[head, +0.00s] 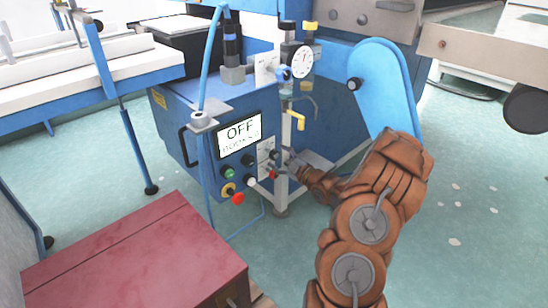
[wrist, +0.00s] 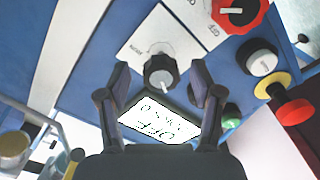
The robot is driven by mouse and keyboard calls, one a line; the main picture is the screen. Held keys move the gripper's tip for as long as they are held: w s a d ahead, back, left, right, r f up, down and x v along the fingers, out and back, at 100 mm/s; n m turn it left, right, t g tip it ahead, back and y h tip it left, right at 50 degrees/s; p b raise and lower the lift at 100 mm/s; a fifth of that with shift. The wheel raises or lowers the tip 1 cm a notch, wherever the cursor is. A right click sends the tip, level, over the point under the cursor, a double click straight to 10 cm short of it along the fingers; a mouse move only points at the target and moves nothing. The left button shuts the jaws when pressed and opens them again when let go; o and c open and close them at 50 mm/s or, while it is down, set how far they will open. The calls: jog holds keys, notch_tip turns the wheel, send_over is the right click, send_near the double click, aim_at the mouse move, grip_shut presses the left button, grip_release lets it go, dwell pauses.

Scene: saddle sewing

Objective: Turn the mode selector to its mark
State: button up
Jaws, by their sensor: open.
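The mode selector (wrist: 160,72) appears to be the black knob with a white pointer on a white plate (wrist: 135,48) in the wrist view. My gripper (wrist: 160,88) is open, with one finger on each side of the knob and visible gaps between. In the head view my gripper (head: 287,165) is at the right part of the blue machine's front panel, partly covering the small knobs. The display (head: 239,134) reads OFF.
A red rotary switch (wrist: 240,12) sits beside the selector. White (wrist: 258,57), green (wrist: 231,116) and red (wrist: 296,111) buttons are nearby. A post (head: 201,150) stands before the panel's left side.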

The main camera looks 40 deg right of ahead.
jog(key=shift+w+a, duration=0.25)
jog(key=shift+w, duration=0.85)
jog(key=shift+c, duration=0.2)
jog(key=c, duration=1.1)
